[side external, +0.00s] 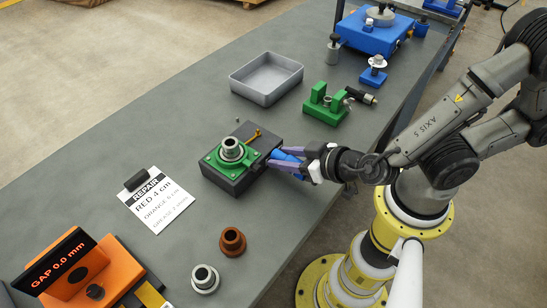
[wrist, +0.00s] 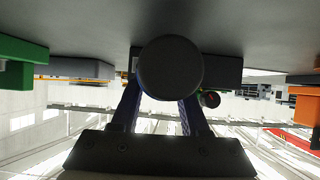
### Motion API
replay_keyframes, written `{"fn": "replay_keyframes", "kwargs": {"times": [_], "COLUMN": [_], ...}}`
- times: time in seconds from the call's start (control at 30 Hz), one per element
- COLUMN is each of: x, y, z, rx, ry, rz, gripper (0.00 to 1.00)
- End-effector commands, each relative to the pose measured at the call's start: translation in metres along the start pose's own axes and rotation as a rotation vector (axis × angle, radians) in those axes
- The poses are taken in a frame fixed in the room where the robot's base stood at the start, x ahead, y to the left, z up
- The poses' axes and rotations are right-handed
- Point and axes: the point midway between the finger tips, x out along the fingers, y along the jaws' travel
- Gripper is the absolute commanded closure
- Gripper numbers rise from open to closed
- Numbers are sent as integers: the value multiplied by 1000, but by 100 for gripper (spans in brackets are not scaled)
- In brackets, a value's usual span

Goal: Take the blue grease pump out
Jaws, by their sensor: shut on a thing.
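The blue grease pump (side external: 287,161) lies level at the right side of the dark fixture block (side external: 233,181). My gripper (side external: 284,157), with purple fingers, is shut on it. I cannot tell whether the pump's front end is inside the block or just touching it. In the wrist view, a dark round end (wrist: 170,68), apparently the pump's, sits between the fingers and hides the spot behind it. A green plate with a grey metal ring (side external: 231,150) stands on the block, with a brass-coloured pin (side external: 255,134) beside it.
A grey tray (side external: 267,78) and a green fixture (side external: 323,103) stand behind the block. A repair card (side external: 157,198), a brown ring (side external: 232,241), a grey ring (side external: 205,278) and an orange gap gauge (side external: 85,275) lie toward the front. Table between is clear.

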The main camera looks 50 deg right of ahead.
Motion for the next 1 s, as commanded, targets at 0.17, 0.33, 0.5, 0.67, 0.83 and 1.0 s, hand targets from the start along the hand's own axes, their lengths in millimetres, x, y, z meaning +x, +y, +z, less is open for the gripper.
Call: {"fn": "replay_keyframes", "kwargs": {"times": [0.17, 0.33, 0.5, 0.67, 0.83, 1.0], "x": [0, 2, 4, 6, 9, 10], "y": [0, 0, 0, 0, 0, 0], "z": [0, 3, 6, 10, 14, 17], "rx": [0, -3, -2, -3, -2, -1], "ry": [1, 1, 2, 1, 1, 1], "rz": [0, 2, 4, 4, 3, 1], "gripper": [100, 100, 100, 100, 100, 100]}}
